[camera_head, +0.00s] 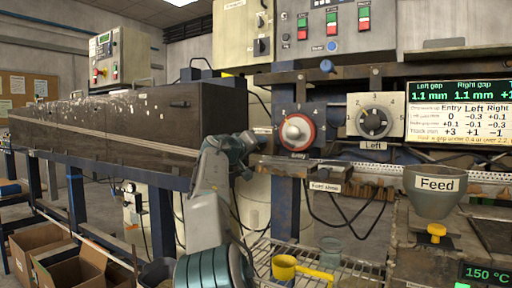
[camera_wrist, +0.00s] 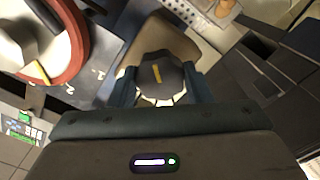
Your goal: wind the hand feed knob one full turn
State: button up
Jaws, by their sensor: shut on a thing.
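The hand feed knob (camera_wrist: 158,77) is a dark, lobed knob with a yellow mark on its face, seen in the wrist view. My gripper (camera_wrist: 157,88) has one finger on each side of it and is shut on it. The yellow mark points nearly along the picture's vertical, leaning slightly. In the head view my gripper (camera_head: 243,150) is at the right end of the long dark machine housing, left of the Entry dial. I cannot make out the knob there; my gripper seems to hide it.
The red-ringed Entry dial (camera_head: 297,132) is close on the right in the head view; it also shows in the wrist view (camera_wrist: 40,45). The Left dial (camera_head: 375,118) is farther right. The Feed funnel (camera_head: 436,186) and a yellow cup (camera_head: 284,267) stand lower right.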

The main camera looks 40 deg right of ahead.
jog(key=shift+f, duration=0.1)
jog(key=o, duration=1)
jog(key=b+v, duration=0.4)
jog(key=v, duration=1)
jog(key=shift+b, duration=0.35)
jog(key=shift+d, duration=0.1)
